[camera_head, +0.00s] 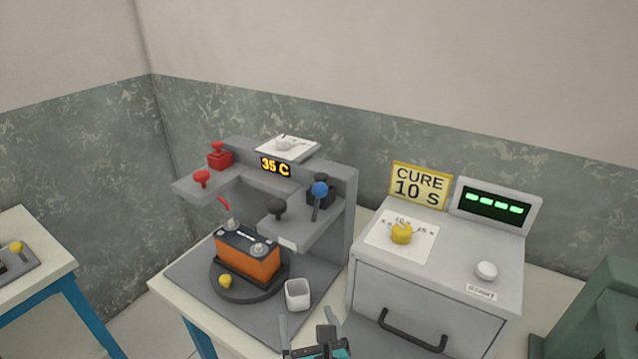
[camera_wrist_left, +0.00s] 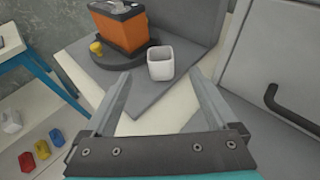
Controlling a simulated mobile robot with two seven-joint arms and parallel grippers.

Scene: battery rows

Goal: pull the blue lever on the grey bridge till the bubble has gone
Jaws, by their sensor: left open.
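The grey bridge (camera_head: 345,205) stands on a grey base plate at the middle of the head view. The blue lever (camera_head: 319,190) has a round blue knob and sits on the bridge's right side, its dark arm slanting down. Under the bridge an orange battery (camera_head: 248,258) with a dark top stands on a round dark turntable (camera_head: 226,286). No bubble can be made out. My left gripper (camera_head: 310,326) is open and empty, low in the head view, in front of and below the lever. Its two fingers show in the left wrist view (camera_wrist_left: 160,95), apart, short of a white cup. My right gripper is not in view.
The white cup (camera_head: 297,294) stands on the base plate right of the battery. Red levers (camera_head: 219,156) and a black knob (camera_head: 277,207) are on the bridge, with a "35 C" display (camera_head: 275,167). A grey curing box (camera_head: 440,275) with handle stands close on the right.

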